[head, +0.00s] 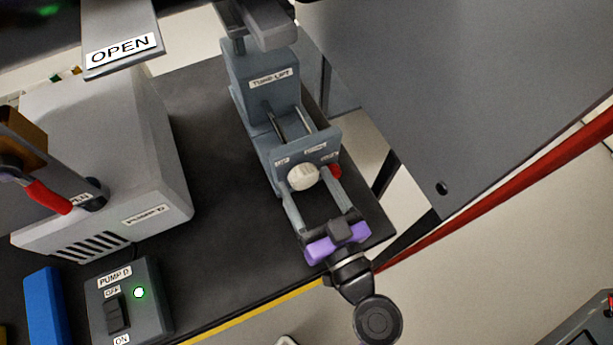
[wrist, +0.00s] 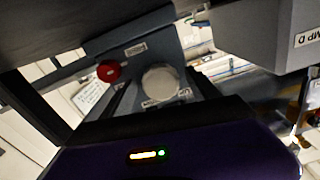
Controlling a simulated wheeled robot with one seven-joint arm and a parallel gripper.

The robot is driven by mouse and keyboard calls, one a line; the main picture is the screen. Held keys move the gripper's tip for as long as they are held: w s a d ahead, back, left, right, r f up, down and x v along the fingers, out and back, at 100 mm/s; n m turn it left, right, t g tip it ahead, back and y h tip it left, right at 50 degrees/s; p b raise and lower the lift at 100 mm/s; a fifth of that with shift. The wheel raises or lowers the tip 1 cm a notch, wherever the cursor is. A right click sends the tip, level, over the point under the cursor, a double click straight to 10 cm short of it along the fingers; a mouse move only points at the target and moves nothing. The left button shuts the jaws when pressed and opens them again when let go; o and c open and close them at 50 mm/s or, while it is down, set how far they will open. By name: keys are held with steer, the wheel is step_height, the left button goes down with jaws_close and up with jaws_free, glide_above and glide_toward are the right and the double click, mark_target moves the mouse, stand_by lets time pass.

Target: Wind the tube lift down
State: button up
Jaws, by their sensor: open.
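The tube lift (head: 262,84) is a grey-blue unit with a labelled upright block and a sloped front carrying small labels. Its round, pale knob (head: 303,177) sits on the front and also shows in the wrist view (wrist: 160,82). A red button (head: 334,171) is beside the knob, partly behind a finger; it is clear in the wrist view (wrist: 109,70). My gripper (head: 307,181), with a purple body, is open. Its two fingers reach toward the lift front, one on each side of the knob. I cannot tell whether they touch it.
Pump D (head: 150,160) stands left of the lift, with its switch box (head: 128,300) and lit green lamp in front. An OPEN-labelled plate (head: 122,48) is at upper left. A large grey panel (head: 470,90) hangs close on the right. The dark bench (head: 225,240) between is clear.

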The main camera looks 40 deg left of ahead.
steer(key=shift+w+a, duration=0.25)
steer(key=shift+a, duration=0.3)
steer(key=c, duration=1.3)
steer(key=shift+c, duration=0.2)
steer(key=shift+m, duration=0.3)
